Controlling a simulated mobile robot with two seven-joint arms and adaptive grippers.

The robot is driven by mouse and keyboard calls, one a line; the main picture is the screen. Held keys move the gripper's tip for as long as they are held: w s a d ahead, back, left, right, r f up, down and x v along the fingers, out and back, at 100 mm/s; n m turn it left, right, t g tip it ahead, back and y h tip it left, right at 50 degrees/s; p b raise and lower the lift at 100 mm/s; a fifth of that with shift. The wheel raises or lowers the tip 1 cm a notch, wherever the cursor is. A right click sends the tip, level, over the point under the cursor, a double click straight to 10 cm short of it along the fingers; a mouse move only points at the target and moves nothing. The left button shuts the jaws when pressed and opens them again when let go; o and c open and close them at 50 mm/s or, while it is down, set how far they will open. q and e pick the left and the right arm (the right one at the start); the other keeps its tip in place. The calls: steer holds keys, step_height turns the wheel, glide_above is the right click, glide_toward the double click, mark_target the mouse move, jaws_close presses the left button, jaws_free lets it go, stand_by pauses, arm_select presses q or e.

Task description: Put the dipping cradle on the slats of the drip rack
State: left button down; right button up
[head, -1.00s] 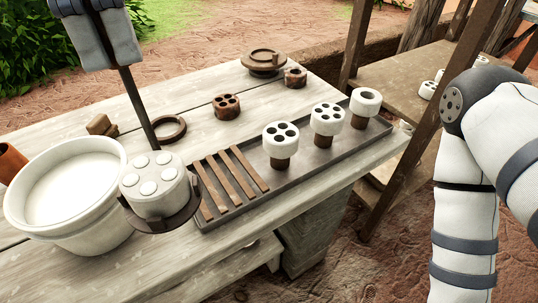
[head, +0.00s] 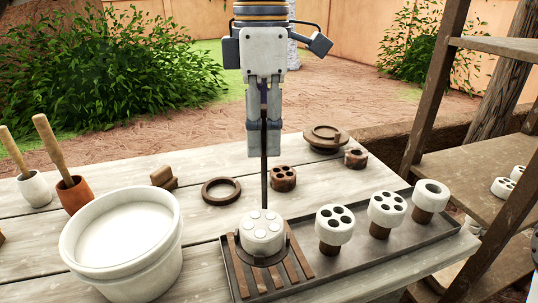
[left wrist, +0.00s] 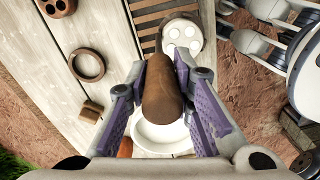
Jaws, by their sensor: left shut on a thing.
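The dipping cradle is a dark ring (head: 264,261) on a long thin rod (head: 264,185). It bears a white round piece (head: 262,232) with several pale discs on top, also in the left wrist view (left wrist: 183,38). My left gripper (head: 264,145) is above it, shut on the cradle's brown wooden handle (left wrist: 163,92). The rod stands about upright. In the head view the cradle is over the brown slats (head: 240,276) at the left end of the drip rack (head: 365,258). I cannot tell whether it touches them. My right gripper is not in view.
White-topped pieces (head: 335,224) stand on brown stubs along the rack's right part. A white basin (head: 168,255) of pale liquid stands left of the rack. A dark ring (head: 221,190) and a holed brown piece (head: 283,178) lie behind. A wooden shelf (head: 470,165) is at right.

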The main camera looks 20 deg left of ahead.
arm_select(q)
steer(key=f, duration=0.1)
steer(key=w+f, duration=0.1)
steer(key=f, duration=0.2)
steer(key=shift+w+d+f, duration=0.15)
steer(key=shift+w+f, duration=0.1)
steer(key=shift+f, duration=0.05)
steer(key=c, duration=1.4)
jaws_free()
steer(key=shift+f, duration=0.15)
step_height(320, 180, up, 12)
steer(key=shift+w, duration=0.1)
